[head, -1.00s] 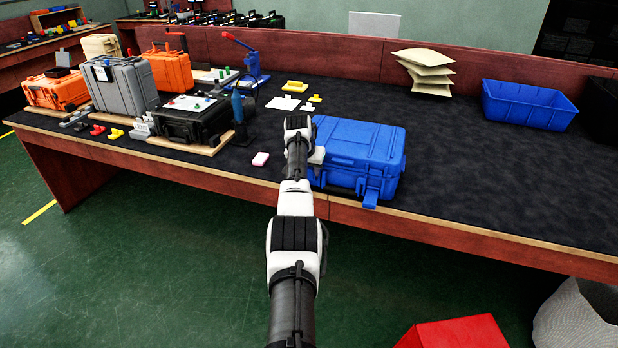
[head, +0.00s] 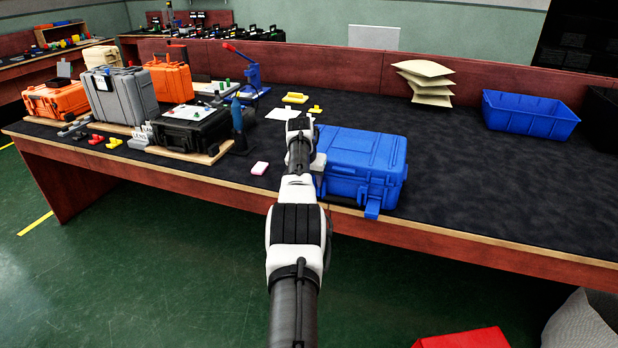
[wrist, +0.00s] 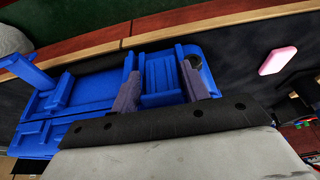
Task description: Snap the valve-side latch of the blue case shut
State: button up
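The blue case (head: 358,155) lies closed-looking near the table's front edge, just right of my arm in the head view. One latch (head: 372,210) sticks out from its front right corner; this swung-out latch (wrist: 28,72) shows at the left in the wrist view. My gripper (wrist: 160,88) is at the case's other end, its fingers apart on either side of a ribbed blue latch (wrist: 160,72). Whether the fingers touch this latch is unclear. A small dark round part (wrist: 203,88), possibly the valve, sits beside the right finger. My arm hides the gripper's fingertips in the head view.
A pink block (head: 260,168) lies left of the case. A black case (head: 190,128) on a board and a dark stand (head: 240,140) are farther left. A blue bin (head: 530,113) is at the back right. The table right of the case is clear.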

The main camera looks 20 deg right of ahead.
jog(key=shift+o, duration=1.1)
jog(key=shift+r, duration=0.15)
jog(key=shift+w+r, duration=0.1)
jog(key=shift+r, duration=0.05)
jog(key=shift+r, duration=0.2)
jog(key=b+v, duration=0.2)
jog(key=v, duration=1.1)
jog(key=shift+s+b, duration=0.2)
jog(key=shift+b, duration=0.1)
